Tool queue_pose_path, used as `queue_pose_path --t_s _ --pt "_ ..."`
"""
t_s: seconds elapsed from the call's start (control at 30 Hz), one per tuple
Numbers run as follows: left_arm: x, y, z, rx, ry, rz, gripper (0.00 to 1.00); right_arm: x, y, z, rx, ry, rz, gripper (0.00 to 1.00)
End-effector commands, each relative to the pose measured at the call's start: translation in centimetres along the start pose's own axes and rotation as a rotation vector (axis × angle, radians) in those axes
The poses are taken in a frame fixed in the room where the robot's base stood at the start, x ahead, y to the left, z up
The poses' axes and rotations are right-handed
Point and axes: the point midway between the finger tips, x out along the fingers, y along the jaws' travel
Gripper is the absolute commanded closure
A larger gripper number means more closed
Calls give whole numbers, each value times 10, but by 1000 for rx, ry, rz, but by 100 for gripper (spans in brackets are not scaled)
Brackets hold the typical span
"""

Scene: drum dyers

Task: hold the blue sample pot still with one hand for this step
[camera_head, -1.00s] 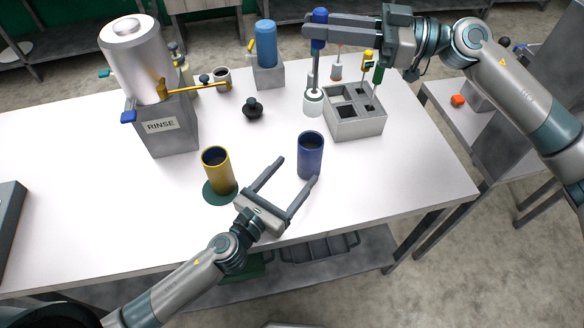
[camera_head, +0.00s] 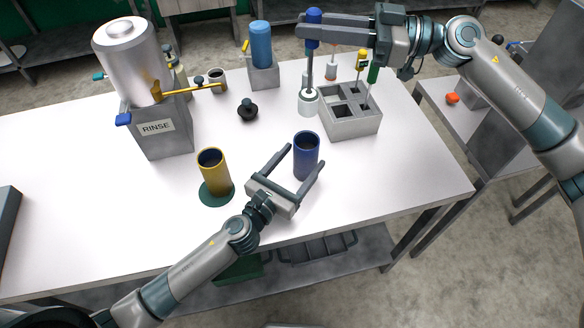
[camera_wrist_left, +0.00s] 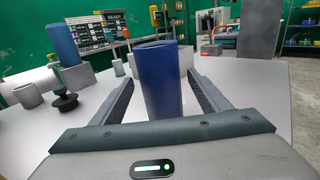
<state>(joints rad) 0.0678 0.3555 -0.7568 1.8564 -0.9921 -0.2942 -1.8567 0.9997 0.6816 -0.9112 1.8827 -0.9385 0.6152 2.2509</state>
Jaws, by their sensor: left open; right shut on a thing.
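The blue sample pot (camera_head: 307,148) stands upright on the white table, open at the top. My left gripper (camera_head: 305,158) is open, with one finger on each side of the pot. In the left wrist view the pot (camera_wrist_left: 161,80) stands between the two fingers; I cannot tell whether either finger touches it. My right gripper (camera_head: 303,26) is shut on a blue-handled tool (camera_head: 314,14), whose shaft points down to a small white pot (camera_head: 308,104).
A yellow pot (camera_head: 213,175) stands on a green disc left of my left gripper. A grey divided box (camera_head: 350,127) with handled tools is behind the blue pot to the right. The rinse tank (camera_head: 130,62), a black knob (camera_head: 248,112) and a blue cylinder (camera_head: 261,45) stand farther back.

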Motion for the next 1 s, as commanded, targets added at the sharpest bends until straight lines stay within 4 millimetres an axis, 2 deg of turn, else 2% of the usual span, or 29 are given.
queue_pose_path --t_s 0.2,0.4,0.6,0.87,0.9,1.0 --pt "36 0 1 0 -1 0 30 0 0 0 0 0 0 100" --pt "59 0 0 0 0 0 30 0 0 0 0 0 0 100" --pt "68 0 0 1 0 0 30 0 0 0 0 0 0 100" --pt "68 0 0 0 0 0 30 0 0 0 0 0 0 100" --pt "68 0 0 0 0 0 33 0 0 0 0 0 0 100" --pt "68 0 0 0 0 0 57 0 0 0 0 0 0 100"
